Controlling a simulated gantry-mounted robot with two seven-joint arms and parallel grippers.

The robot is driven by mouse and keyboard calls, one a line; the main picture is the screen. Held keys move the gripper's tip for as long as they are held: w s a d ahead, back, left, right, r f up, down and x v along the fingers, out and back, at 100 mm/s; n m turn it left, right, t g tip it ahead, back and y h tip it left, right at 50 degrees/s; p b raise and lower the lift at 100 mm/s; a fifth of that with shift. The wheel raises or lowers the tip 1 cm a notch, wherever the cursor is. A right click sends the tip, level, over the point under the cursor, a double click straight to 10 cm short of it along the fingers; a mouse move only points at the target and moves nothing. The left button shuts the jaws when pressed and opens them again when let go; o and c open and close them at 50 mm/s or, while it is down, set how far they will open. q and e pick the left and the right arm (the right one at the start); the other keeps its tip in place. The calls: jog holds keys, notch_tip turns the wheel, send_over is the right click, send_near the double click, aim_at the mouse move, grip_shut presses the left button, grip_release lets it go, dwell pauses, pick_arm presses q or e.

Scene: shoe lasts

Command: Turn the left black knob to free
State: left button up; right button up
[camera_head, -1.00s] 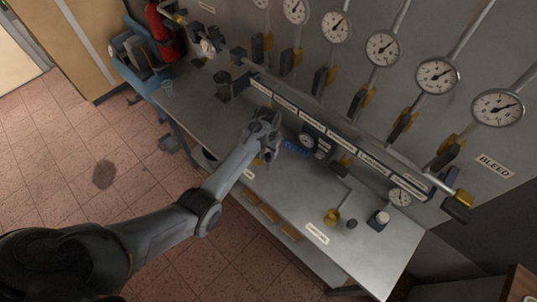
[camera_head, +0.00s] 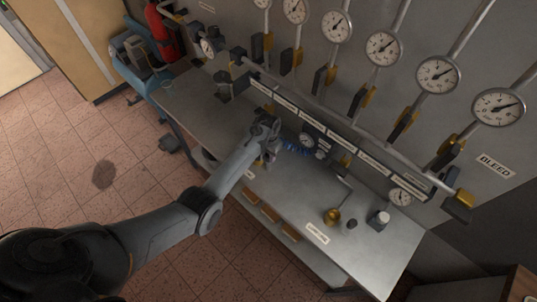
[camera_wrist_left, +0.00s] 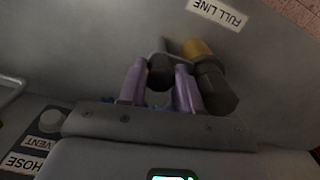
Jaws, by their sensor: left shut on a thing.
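My left gripper (camera_wrist_left: 161,68) has its two purple fingers on either side of a dark, rounded black knob (camera_wrist_left: 160,76) in the left wrist view. The fingers are shut on it. A second dark knob (camera_wrist_left: 216,88) with a yellow part sits just to the right, outside the fingers. In the head view my left gripper (camera_head: 266,132) is over the middle of the bench, in front of the labelled rail. There the arm hides the held knob, so its turn angle cannot be read. My right gripper is in neither view.
A grey bench (camera_head: 375,262) runs below a wall with several round gauges (camera_head: 437,74) and yellow-and-black valves. A blue coiled hose (camera_head: 296,148) lies just right of the gripper. A brass piece (camera_head: 332,216) and a white-topped jar (camera_head: 380,219) stand at the bench's right.

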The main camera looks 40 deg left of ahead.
pick_arm(q)
jog(key=shift+r+n, duration=0.1)
jog(key=shift+n, duration=0.2)
jog(key=shift+n+p, duration=0.5)
jog(key=shift+p, duration=0.05)
jog(key=shift+n+p, duration=0.6)
jog(key=shift+n, duration=0.6)
jog(key=n+p, duration=0.1)
jog(key=n, duration=0.3)
jog(key=shift+n, duration=0.3)
jog(key=n, duration=0.4)
jog(key=shift+n, duration=0.3)
jog(key=n, duration=0.4)
jog(key=shift+n, duration=0.3)
jog(key=o, duration=0.8)
jog(key=shift+c, duration=0.2)
